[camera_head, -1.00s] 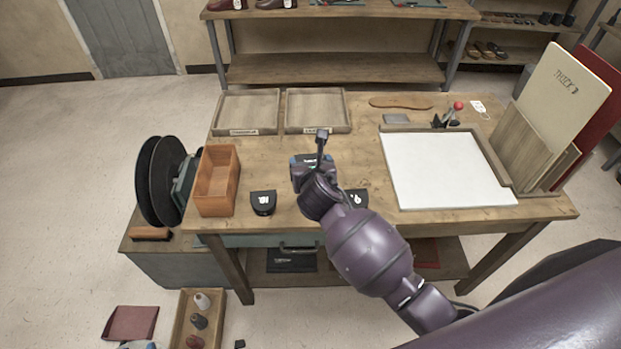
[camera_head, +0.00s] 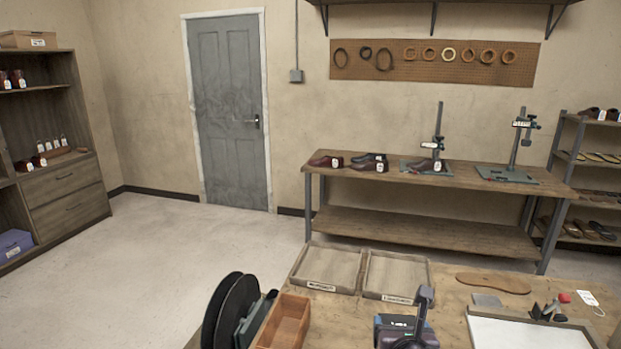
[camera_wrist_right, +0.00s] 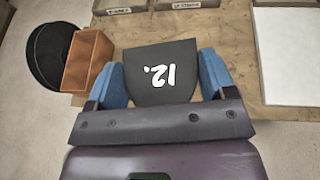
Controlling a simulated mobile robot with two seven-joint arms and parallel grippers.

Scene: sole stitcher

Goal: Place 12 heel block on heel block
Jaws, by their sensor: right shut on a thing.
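No other heel block shows in either view now. My left gripper is out of view.
The workbench (camera_head: 455,300) carries two shallow wooden trays (camera_head: 330,268), an orange-brown box (camera_head: 285,322), a leather sole (camera_head: 493,283) and a white board (camera_head: 525,333). Black discs (camera_head: 232,315) stand left of the box. A shelf bench (camera_head: 430,180) stands against the back wall.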

